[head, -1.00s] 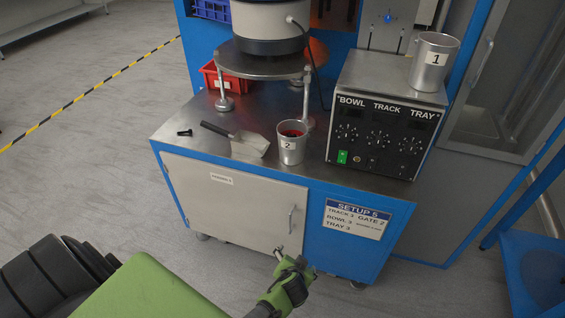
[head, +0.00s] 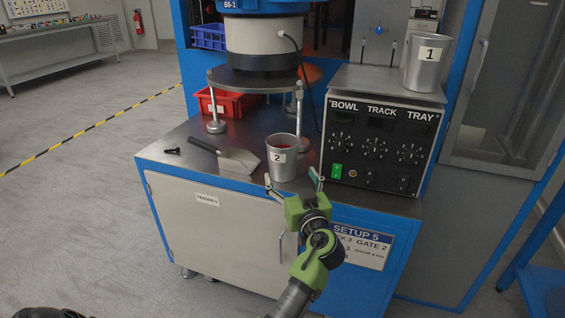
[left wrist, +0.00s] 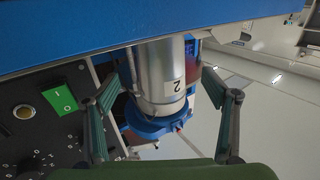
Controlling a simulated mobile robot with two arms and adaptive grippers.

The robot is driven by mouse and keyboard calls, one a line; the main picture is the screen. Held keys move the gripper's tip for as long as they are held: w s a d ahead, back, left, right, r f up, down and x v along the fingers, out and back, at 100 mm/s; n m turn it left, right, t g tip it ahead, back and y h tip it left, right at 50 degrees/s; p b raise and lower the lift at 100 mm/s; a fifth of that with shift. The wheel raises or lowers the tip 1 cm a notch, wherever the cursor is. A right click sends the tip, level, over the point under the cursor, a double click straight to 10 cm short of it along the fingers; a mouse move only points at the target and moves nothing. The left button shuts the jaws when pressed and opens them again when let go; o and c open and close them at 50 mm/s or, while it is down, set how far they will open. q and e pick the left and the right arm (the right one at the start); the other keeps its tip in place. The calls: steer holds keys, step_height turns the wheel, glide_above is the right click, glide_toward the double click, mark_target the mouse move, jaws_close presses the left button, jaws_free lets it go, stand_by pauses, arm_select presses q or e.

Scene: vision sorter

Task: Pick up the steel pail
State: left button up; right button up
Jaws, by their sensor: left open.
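A steel pail labelled 2 (head: 283,160) stands upright on the steel bench top near its front edge, with something red inside. It fills the middle of the left wrist view (left wrist: 163,65). A second steel pail labelled 1 (head: 424,66) stands on the control box. My left gripper (head: 293,178) is open and empty at the front of pail 2, its fingers spread to either side. In the left wrist view its fingers (left wrist: 160,88) flank the pail with gaps on both sides. My right gripper is not in view.
The control box (head: 376,115) stands close right of pail 2. A scoop (head: 238,160) and a small black piece (head: 172,151) lie to its left. A red bin (head: 228,104) and the bowl feeder's stand (head: 255,82) are behind.

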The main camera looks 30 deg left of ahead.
mark_target(283, 162)
arm_select(q)
steer(key=x, duration=0.8)
steer(key=shift+w+a+f, duration=0.25)
steer(key=shift+a, duration=0.05)
steer(key=c, duration=2)
steer(key=shift+r, duration=0.2)
steer(key=shift+c, duration=0.2)
